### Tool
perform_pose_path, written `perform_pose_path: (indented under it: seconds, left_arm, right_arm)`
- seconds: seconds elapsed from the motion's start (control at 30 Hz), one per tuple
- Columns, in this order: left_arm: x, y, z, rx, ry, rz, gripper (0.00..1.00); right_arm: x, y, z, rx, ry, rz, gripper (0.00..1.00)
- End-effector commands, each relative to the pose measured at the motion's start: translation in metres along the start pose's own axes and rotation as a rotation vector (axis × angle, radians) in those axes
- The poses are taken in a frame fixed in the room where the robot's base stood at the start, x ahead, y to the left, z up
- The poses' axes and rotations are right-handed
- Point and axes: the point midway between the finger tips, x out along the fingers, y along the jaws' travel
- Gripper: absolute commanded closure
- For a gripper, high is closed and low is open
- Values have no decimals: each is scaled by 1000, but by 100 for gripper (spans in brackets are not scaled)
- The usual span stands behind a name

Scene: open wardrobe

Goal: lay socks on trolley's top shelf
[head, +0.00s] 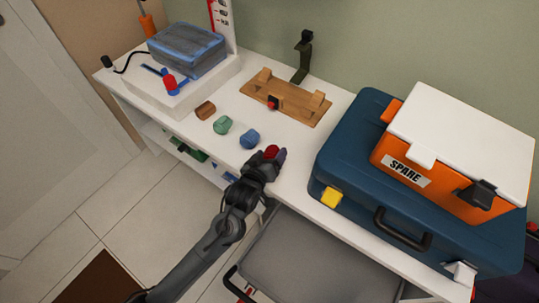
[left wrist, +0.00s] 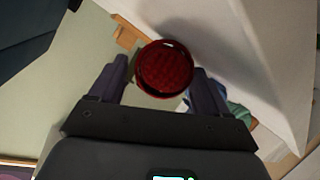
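A red rolled sock (head: 271,152) is at the front edge of the white worktop, right at the tips of my left gripper (head: 267,160). In the left wrist view the red sock (left wrist: 164,68) lies between the two fingertips, with a thin gap at the left finger; the gripper (left wrist: 160,78) looks open around it. A blue sock (head: 250,139), a green sock (head: 223,125) and a brown sock (head: 205,110) lie in a row on the worktop. A grey surface with a black handle, seemingly the trolley's top shelf (head: 310,255), is below at the bottom. My right gripper is not seen.
A large blue case (head: 345,140) with an orange box (head: 400,180) marked SPARE stands on the right. A wooden stand (head: 285,103) and a grey-blue folded bundle (head: 187,52) are at the back. A lower shelf shows under the worktop; the tiled floor (head: 150,220) is open on the left.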

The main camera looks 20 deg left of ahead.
Motion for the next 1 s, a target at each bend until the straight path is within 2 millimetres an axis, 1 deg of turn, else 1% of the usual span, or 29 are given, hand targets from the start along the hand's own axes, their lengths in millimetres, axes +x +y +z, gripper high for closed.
perform_pose_path:
  seconds: [0.27,0.37,0.47,0.8,1.0]
  left_arm:
    - [0,-2,-1,0,-2,-5,21]
    - [-7,0,-3,0,-3,-4,21]
    - [-19,0,-3,1,-4,-4,21]
    - [-81,2,-4,0,-4,-3,21]
    - [-108,1,-3,0,-2,-3,21]
  right_arm:
    - [0,2,1,-8,-1,7,57]
    - [-3,3,0,-10,-2,8,57]
    - [-8,3,-2,-10,-2,8,57]
    - [-30,2,-9,-6,-1,5,57]
    - [-37,2,-12,-2,0,1,57]
